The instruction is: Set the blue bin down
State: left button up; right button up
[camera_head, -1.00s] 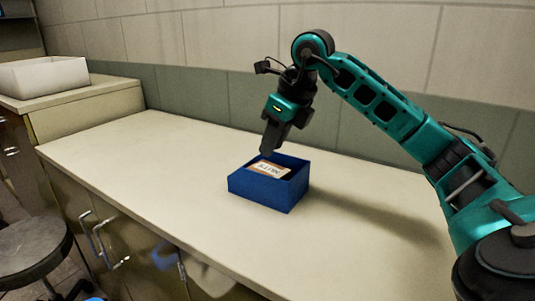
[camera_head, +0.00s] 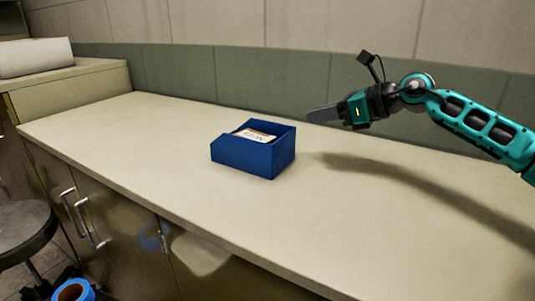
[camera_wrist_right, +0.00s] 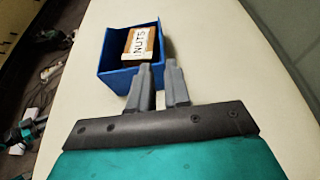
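The blue bin (camera_head: 245,157) stands upright on the countertop (camera_head: 130,135), a little left of the middle in the head view. A box labelled "NUTS" (camera_head: 254,136) lies inside it. My right gripper (camera_head: 310,115) is to the right of the bin and above the counter, apart from it. In the right wrist view, the bin (camera_wrist_right: 116,78) and the nuts box (camera_wrist_right: 139,46) lie beyond my fingers (camera_wrist_right: 160,75). The two fingers show a gap between them with nothing held. My left gripper is not in view.
A white tray (camera_head: 36,57) sits on a cabinet at the far left. A round stool (camera_head: 24,228) and a blue tape roll (camera_head: 73,291) are below the counter's front. The counter is clear around the bin. A tiled wall (camera_head: 210,85) runs behind.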

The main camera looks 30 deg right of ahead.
jog(key=p+x, duration=0.1)
jog(key=x, duration=0.6)
jog(key=shift+w+a, duration=0.15)
jog(key=shift+x, duration=2.55)
jog(key=shift+c, duration=0.4)
grip_shut()
jog(key=shift+w+r, duration=0.1)
jog(key=shift+r, duration=0.05)
